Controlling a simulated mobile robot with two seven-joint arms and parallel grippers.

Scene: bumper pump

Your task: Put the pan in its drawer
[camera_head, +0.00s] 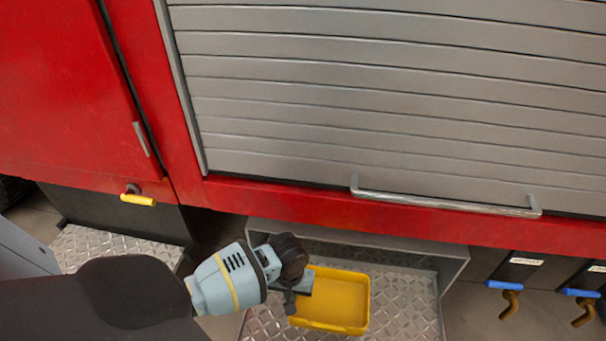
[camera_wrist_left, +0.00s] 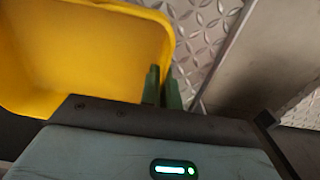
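The pan (camera_head: 345,302) is a yellow rectangular open tray, low in the middle of the head view. Its inside and one rim fill the upper left of the left wrist view (camera_wrist_left: 80,55). My left gripper (camera_head: 292,296) is at the pan's left side. In the wrist view its two green fingers (camera_wrist_left: 162,90) are close together, one on each side of the pan's wall, shut on it. A grey-walled bay with a diamond-plate floor (camera_head: 403,300), perhaps the drawer, lies under and around the pan. Whether the pan touches the floor I cannot tell. My right gripper is not in view.
A red vehicle body with a grey roller shutter (camera_head: 400,90) and its bar handle (camera_head: 445,205) stands above the bay. Blue-handled valves (camera_head: 505,286) are at the lower right. A yellow handle (camera_head: 138,199) and another diamond-plate step (camera_head: 110,245) are at the left.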

